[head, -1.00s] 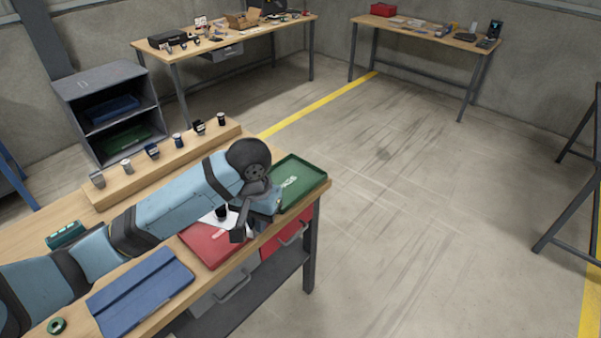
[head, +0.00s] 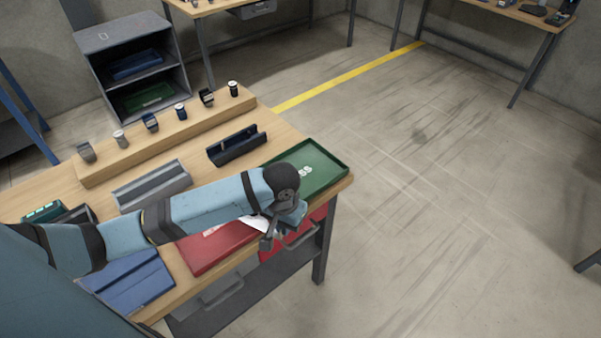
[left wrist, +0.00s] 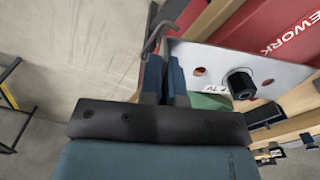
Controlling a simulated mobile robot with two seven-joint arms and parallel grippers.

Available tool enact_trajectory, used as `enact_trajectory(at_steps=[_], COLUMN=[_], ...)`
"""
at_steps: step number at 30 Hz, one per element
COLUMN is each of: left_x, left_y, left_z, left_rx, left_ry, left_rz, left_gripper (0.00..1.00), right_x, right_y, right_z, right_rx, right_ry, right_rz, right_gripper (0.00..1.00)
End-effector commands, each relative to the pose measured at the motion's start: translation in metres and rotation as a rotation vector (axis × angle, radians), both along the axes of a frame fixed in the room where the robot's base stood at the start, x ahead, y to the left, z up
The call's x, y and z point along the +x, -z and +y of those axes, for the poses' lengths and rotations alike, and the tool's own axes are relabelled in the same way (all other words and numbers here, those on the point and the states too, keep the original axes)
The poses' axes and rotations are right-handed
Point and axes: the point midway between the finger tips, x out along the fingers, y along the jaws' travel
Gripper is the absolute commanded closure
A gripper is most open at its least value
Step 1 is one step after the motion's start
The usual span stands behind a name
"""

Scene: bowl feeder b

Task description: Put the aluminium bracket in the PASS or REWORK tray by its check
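The aluminium bracket, a pale plate with holes and a black knob-like part (left wrist: 213,58), shows in the left wrist view. In the head view only a white piece of it (head: 254,224) shows beside my gripper. My left gripper (head: 268,240) is over the bench's front edge; its fingers (left wrist: 164,80) are close together at the bracket's edge and appear shut on it. The finger contact is partly hidden. The red REWORK tray (head: 200,262) lies below and left of the gripper, partly covered by my arm. The green PASS tray (head: 328,176) lies behind it at the bench's right end, empty where visible.
A grey channel-shaped block (head: 150,188) and a black one (head: 237,146) stand behind my arm. A wooden step (head: 165,145) carries several small items. A blue panel-like object (head: 128,282) lies at the front left. The floor right of the bench is clear.

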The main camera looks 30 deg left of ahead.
Motion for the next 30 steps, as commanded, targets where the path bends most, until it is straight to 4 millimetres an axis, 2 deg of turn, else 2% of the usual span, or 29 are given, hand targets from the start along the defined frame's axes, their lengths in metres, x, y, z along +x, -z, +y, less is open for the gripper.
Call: enact_trajectory(at_steps=[1, 3, 8, 14, 21, 30], left_x=[0.000, 0.003, 0.024, 0.058, 0.095, 0.125], left_y=[0.011, 0.014, 0.002, -0.030, -0.075, -0.131], left_z=[0.002, 0.004, 0.016, 0.036, 0.061, 0.088], left_rx=[0.002, 0.004, 0.010, 0.015, 0.013, 0.004], left_ry=[0.023, 0.079, 0.308, 0.707, 1.216, 1.758], left_rz=[-0.001, -0.003, -0.008, -0.006, -0.003, -0.007], left_gripper=[1.00, 1.00, 1.00, 1.00, 1.00, 1.00], right_x=[0.000, 0.000, 0.000, 0.001, 0.001, 0.001], right_y=[0.005, 0.006, 0.007, 0.013, 0.023, 0.034], right_z=[0.000, 0.002, 0.003, 0.004, 0.006, 0.006], right_rx=[0.001, 0.001, 0.004, 0.006, 0.007, 0.006], right_ry=[-0.002, -0.004, -0.007, -0.007, -0.010, -0.013], right_rz=[-0.001, -0.002, -0.005, -0.007, -0.005, 0.001], right_gripper=[0.51, 0.51, 0.51, 0.51, 0.51, 0.51])
